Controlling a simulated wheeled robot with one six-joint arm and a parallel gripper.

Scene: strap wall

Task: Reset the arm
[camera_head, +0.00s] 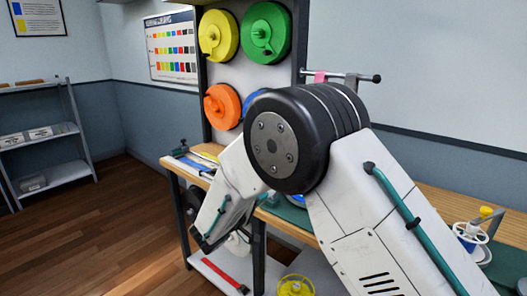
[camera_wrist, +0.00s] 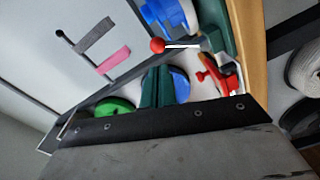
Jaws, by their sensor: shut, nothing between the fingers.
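My arm fills the middle and right of the head view, with its black joint in front of the strap wall. My gripper cannot be made out clearly there. In the wrist view, my gripper (camera_wrist: 158,82) shows as two teal fingers close together beyond a dark bolted bar. The fingers are shut and nothing shows between them.
Yellow (camera_head: 218,35), green (camera_head: 266,30) and orange (camera_head: 222,106) reels hang on the wall panel. A pink strap (camera_wrist: 113,61) hangs from a rail. The wooden bench (camera_head: 440,196) runs below. A shelf (camera_head: 50,135) stands left; open floor (camera_head: 100,230) lies between.

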